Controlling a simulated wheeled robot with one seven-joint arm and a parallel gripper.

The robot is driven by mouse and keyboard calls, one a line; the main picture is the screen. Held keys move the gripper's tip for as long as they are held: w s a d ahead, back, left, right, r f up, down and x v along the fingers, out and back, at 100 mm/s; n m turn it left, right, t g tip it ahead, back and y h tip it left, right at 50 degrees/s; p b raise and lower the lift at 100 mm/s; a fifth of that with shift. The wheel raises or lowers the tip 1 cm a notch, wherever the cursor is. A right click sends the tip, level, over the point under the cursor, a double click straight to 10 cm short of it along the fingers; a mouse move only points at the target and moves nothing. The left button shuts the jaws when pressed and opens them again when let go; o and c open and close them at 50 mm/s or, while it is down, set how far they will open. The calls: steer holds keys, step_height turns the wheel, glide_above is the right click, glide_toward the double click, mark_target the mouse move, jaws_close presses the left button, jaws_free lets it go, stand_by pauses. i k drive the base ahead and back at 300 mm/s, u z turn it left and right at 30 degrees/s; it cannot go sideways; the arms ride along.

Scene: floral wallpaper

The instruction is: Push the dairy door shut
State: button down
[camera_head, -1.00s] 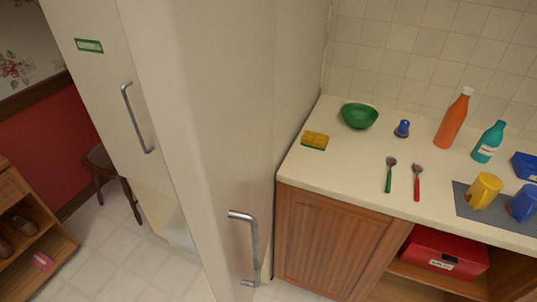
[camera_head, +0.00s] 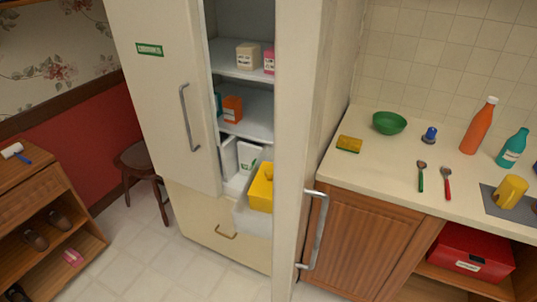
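A tall cream fridge stands in the middle of the view. Its left door (camera_head: 160,100) has a green label (camera_head: 149,49) too small to read and a grey handle (camera_head: 189,118); it looks shut or nearly so. The right door (camera_head: 288,150) stands open towards me, seen nearly edge-on, with a metal handle (camera_head: 316,231) on its right side. I cannot read which door is the dairy one. A pale bin (camera_head: 251,220) with a yellow box (camera_head: 261,187) sticks out of the opening, beside the open door. My gripper is not in view.
Cartons (camera_head: 247,55) stand on the fridge shelves. A lower drawer (camera_head: 205,222) is shut. The counter (camera_head: 375,170) at right holds a green bowl, spoons, bottles and a mug. A stool (camera_head: 143,165) and shoe rack (camera_head: 45,225) stand left. The floor (camera_head: 145,260) before the fridge is clear.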

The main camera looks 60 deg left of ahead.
mark_target(304, 29)
steer(key=u, duration=2.1)
steer(key=k, duration=0.35)
steer(key=z, duration=0.45)
steer(key=i, duration=0.5)
